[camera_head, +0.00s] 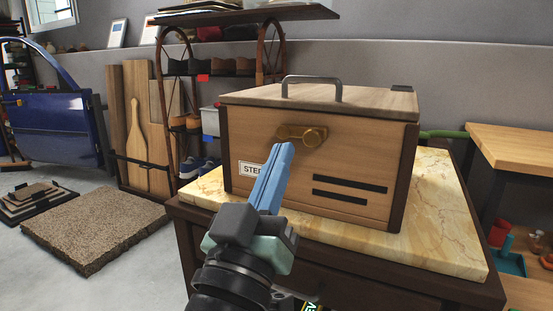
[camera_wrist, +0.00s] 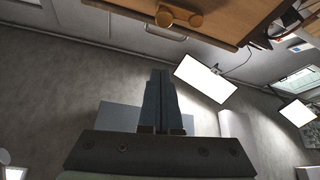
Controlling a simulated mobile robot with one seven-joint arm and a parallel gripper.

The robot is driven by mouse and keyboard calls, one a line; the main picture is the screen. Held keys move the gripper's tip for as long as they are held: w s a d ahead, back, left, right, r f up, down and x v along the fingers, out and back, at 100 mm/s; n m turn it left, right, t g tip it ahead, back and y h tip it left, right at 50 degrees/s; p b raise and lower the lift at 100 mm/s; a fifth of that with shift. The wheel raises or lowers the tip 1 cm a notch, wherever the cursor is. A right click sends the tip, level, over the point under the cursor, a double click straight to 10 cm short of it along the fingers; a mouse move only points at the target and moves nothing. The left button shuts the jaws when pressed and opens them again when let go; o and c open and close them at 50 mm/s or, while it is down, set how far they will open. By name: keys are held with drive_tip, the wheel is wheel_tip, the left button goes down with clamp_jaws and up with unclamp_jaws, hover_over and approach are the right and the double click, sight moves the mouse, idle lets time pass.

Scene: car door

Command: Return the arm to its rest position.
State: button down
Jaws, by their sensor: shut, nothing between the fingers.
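My gripper (camera_head: 284,148) is in the middle of the head view, with its blue fingers shut together and nothing between them. It points up and forward, in front of a wooden box (camera_head: 351,157). The fingertips appear just below and left of the brass knob (camera_head: 302,134) on the box front; the exact gap is hard to tell. In the wrist view the shut fingers (camera_wrist: 160,75) point up toward the brass knob (camera_wrist: 178,16), with a visible space between them in the picture. The fingers hide part of the box's label.
The box stands on a marble-topped cabinet (camera_head: 441,214). A grey handle (camera_head: 312,80) rises from its lid. A wooden bench (camera_head: 518,142) stands at the right. A shoe rack (camera_head: 226,68) and blue car door (camera_head: 55,108) are behind left.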

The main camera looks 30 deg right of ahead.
drive_tip(key=s+a+r+n+t+y+p, duration=0.4)
drive_tip(key=a+r+y+p, duration=0.4)
drive_tip(key=r, duration=0.6)
drive_tip(key=s+a+r+n+t+y+p, duration=0.2)
drive_tip(key=s+a+r+t+y+p, duration=0.2)
drive_tip(key=a+r+t+y+p, duration=0.75)
wheel_tip(320, 180, up, 38)
drive_tip(key=d+g+h+p, duration=0.2)
drive_tip(key=g+h+p, duration=0.1)
drive_tip(key=p, duration=2.6)
drive_tip(key=shift+w+r+g+p, duration=0.25)
drive_tip(key=shift+g+p, duration=0.1)
drive_tip(key=shift+g, duration=0.5)
